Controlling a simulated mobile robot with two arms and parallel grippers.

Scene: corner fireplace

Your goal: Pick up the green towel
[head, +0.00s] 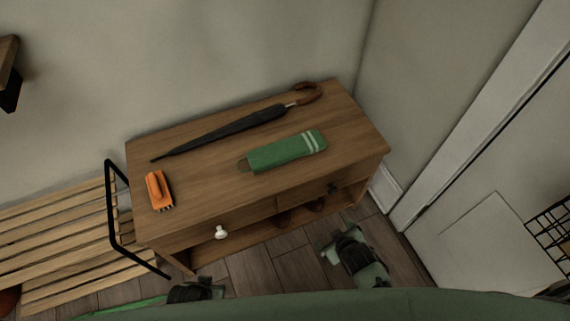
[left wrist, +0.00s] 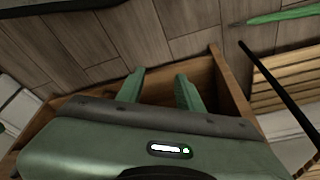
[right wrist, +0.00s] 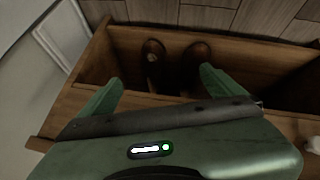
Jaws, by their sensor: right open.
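The green towel (head: 287,152), folded or rolled with pale stripes at its right end, lies on the wooden cabinet (head: 215,165) in the head view. I do not see it in either wrist view. My right gripper (head: 328,255) is in front of and below the cabinet top, apart from the towel. In the right wrist view its fingers (right wrist: 162,90) are wide apart with nothing between them. My left gripper (head: 195,290) is low in front of the cabinet. In the left wrist view its fingers (left wrist: 160,85) are apart and empty.
A dark umbrella (head: 235,128) lies behind the towel; an orange brush-like object (head: 158,190) lies to its left. Brown shoes (right wrist: 155,60) stand inside the cabinet. A slatted bench (head: 60,230) is left, a white door (head: 480,190) right. A white knob (head: 221,232) sticks out in front.

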